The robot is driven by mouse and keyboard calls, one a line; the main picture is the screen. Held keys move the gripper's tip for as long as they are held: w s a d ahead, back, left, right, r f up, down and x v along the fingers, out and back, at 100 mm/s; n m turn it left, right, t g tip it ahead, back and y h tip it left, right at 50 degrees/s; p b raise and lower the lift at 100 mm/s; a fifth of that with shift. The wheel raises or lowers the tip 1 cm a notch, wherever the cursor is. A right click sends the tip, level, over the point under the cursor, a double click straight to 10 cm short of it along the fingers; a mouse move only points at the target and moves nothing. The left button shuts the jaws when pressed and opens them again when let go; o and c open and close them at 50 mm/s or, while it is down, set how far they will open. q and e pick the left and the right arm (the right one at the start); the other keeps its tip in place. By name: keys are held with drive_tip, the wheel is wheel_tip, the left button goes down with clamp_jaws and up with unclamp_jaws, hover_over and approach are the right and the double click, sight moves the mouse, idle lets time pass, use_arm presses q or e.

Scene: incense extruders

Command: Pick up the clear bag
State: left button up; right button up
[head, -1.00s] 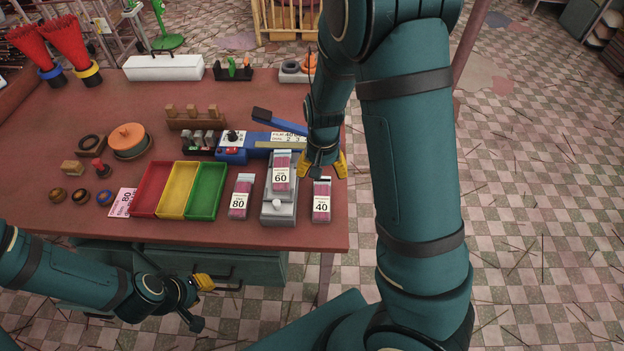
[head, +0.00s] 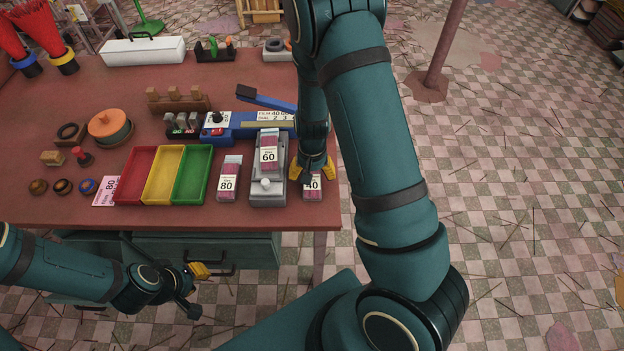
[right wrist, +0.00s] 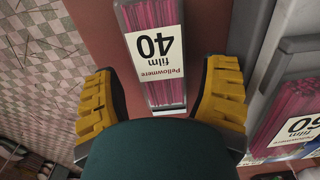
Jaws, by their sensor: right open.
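Three clear bags of pink sticks with white labels show in the head view: the 80 bag (head: 228,178) lies on the table, the 60 bag (head: 269,150) rests on a grey device, and the 40 bag (head: 313,190) lies near the right edge. My right gripper (head: 312,170) is open just above the 40 bag, partly hiding its far end. In the right wrist view the 40 bag (right wrist: 155,50) lies between the spread yellow fingers of the gripper (right wrist: 163,68), apart from them. My left gripper (head: 200,270) is empty in front of the table; its finger gap is unclear.
The grey device (head: 267,190) stands close left of the 40 bag. Red, yellow and green trays (head: 190,176) sit further left. A blue sealer (head: 250,128) is behind. The table's right edge is close by, with open floor beyond.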

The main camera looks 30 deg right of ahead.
drive_tip(key=shift+f, duration=0.95)
drive_tip(key=c, duration=1)
drive_tip(key=shift+r, duration=0.15)
wheel_tip(320, 180, up, 10)
drive_tip(key=shift+f+p, duration=0.1)
drive_tip(key=shift+p, duration=0.95)
